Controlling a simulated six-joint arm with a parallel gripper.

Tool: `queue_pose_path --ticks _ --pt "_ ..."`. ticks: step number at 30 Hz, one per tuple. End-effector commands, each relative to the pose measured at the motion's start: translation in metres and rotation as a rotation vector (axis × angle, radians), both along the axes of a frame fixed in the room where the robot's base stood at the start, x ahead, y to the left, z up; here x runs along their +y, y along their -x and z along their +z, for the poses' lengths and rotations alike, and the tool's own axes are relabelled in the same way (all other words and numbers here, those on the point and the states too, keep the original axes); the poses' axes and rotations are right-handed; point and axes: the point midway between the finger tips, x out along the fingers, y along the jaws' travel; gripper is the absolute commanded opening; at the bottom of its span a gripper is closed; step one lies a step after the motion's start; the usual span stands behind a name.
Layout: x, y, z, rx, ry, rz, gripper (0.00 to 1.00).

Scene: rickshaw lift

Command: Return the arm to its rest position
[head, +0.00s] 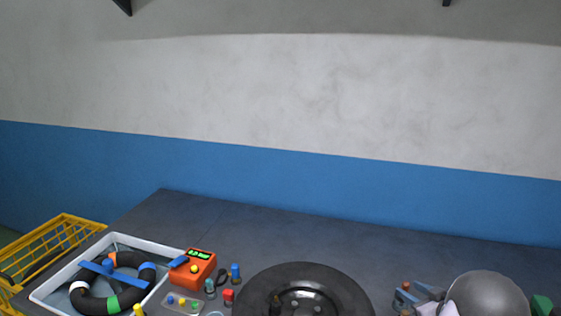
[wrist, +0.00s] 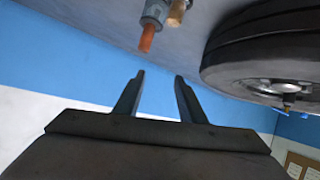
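My gripper (wrist: 160,77) shows in the wrist view with its two dark fingers apart. Nothing is between the fingertips. The rest of my arm is not seen in the head view. In the wrist view a black wheel with a tyre (wrist: 262,55) is at the upper right, apart from the fingers. A grey fitting with an orange end (wrist: 147,36) is at the top, also apart from them.
On the dark bench (head: 200,212) are a black wheel (head: 265,286), an orange device (head: 192,269), a white basin (head: 58,276) holding a banded black ring, and small coloured parts. A grey dome (head: 487,294) is at right; a yellow crate (head: 62,232) is at left. The bench's back is clear.

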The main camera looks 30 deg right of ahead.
Motion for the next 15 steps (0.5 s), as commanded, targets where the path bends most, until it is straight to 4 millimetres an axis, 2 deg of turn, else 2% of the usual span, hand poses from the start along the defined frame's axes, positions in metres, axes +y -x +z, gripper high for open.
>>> queue_pose_path --ticks 1,3,7,11,14,15 --pt "0.011 -0.027 0.019 0.029 0.024 -0.005 0.37" --pt "0.026 -0.055 0.032 0.078 0.045 -0.036 0.37" --pt "0.068 -0.093 0.051 0.176 0.058 -0.083 0.37" --pt "0.128 -0.111 0.064 0.292 0.039 -0.11 0.37" --pt "0.184 -0.111 0.069 0.392 0.006 -0.114 0.37" --pt "0.208 -0.108 0.07 0.436 -0.01 -0.109 0.37"
